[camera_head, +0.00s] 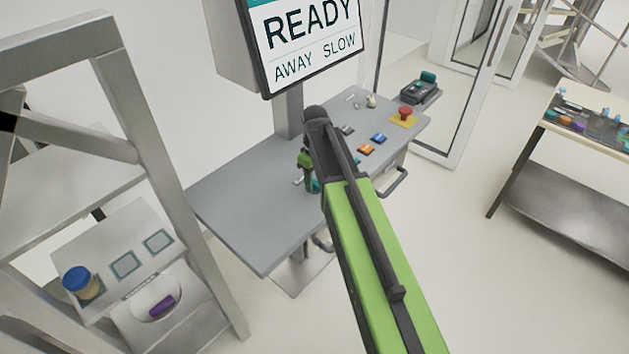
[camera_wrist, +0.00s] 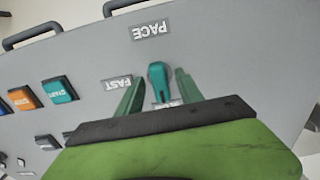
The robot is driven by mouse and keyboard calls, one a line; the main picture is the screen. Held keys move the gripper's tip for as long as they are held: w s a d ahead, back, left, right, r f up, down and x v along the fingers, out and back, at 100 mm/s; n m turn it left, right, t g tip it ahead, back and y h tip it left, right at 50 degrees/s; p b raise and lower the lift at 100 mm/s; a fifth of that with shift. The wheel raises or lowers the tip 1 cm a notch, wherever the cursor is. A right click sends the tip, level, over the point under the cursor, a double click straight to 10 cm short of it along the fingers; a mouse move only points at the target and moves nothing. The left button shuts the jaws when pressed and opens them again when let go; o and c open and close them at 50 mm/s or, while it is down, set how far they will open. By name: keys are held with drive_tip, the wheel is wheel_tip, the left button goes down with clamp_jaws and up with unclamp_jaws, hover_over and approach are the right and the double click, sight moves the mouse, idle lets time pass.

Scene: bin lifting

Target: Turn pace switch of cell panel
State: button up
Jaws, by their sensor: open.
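The pace switch (camera_wrist: 157,74) is a teal lever knob on the grey cell panel (camera_wrist: 215,50), seen upside down in the wrist view. The PACE label (camera_wrist: 150,30) and the FAST label (camera_wrist: 117,83) are beside it; another label below the lever is mostly hidden. My gripper (camera_wrist: 159,80) is open, with one green finger on each side of the lever and visible gaps between. In the head view my gripper (camera_head: 304,172) is low over the cell panel (camera_head: 243,205), mostly hidden by my arm. The screen (camera_head: 310,38) reads READY, AWAY, SLOW.
A teal START button (camera_wrist: 59,90) and an orange button (camera_wrist: 23,99) sit left of the switch in the wrist view. A red emergency knob (camera_head: 405,112) is at the panel's far right. A metal rack (camera_head: 165,130) stands at left, a parts table (camera_head: 575,175) at right.

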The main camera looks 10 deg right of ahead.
sight(315, 182)
wheel_tip(315, 182, up, 17)
drive_tip(key=p, duration=1.7)
drive_tip(key=shift+r, duration=0.2)
drive_tip(key=shift+f, duration=0.1)
